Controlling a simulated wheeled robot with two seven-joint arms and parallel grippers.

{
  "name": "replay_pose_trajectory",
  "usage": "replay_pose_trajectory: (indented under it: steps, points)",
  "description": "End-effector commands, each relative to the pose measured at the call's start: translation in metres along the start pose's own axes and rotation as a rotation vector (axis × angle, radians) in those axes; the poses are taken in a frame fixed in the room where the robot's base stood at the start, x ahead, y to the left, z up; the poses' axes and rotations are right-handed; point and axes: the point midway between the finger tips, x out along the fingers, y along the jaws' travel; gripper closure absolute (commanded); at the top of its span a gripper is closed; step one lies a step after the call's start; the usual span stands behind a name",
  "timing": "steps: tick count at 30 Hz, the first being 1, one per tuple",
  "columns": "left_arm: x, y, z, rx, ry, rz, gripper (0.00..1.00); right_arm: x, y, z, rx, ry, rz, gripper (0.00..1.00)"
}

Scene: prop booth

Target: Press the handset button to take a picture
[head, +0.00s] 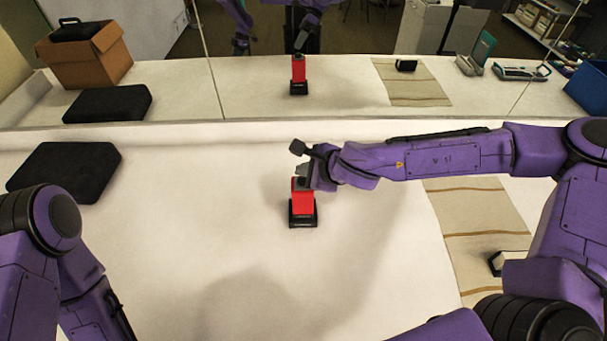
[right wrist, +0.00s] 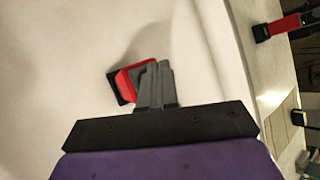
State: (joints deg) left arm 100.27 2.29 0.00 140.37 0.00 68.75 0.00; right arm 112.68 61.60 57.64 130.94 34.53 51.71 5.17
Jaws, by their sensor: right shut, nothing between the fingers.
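A red handset (head: 303,202) stands upright on a black base (head: 303,222) near the middle of the white table. My right gripper (head: 303,182) is shut and empty, pointing down right at the handset's top. In the right wrist view the shut fingers (right wrist: 155,84) overlap the red handset (right wrist: 128,80), with the black base (right wrist: 113,84) partly showing. The fingers hide the top, so I cannot see the button or tell whether they touch it. My left arm is at the lower left of the head view; its gripper is out of frame.
A mirror (head: 240,85) behind the table reflects the handset, a cardboard box and other items. A black pad (head: 65,168) lies left, a striped cloth (head: 478,228) right with a small dark-and-white object (head: 495,262). The table between pad and handset is clear.

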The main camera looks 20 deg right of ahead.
Motion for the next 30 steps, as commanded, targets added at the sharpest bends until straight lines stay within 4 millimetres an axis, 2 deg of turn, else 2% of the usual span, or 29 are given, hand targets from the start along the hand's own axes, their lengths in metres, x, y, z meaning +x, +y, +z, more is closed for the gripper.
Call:
replay_pose_trajectory:
  steps: [11, 25, 30]
  points:
    - [-0.004, 0.000, -0.002, 0.000, 0.000, 0.000, 0.57, -0.003, -0.002, 0.002, -0.001, -0.001, -0.001, 1.00]
    - [-0.047, -0.004, -0.019, 0.000, 0.000, 0.000, 0.57, -0.036, -0.026, 0.026, -0.001, 0.000, 0.000, 1.00]
    - [-0.048, -0.004, -0.020, 0.000, 0.000, 0.000, 0.57, -0.037, -0.027, 0.027, 0.000, 0.000, 0.000, 1.00]
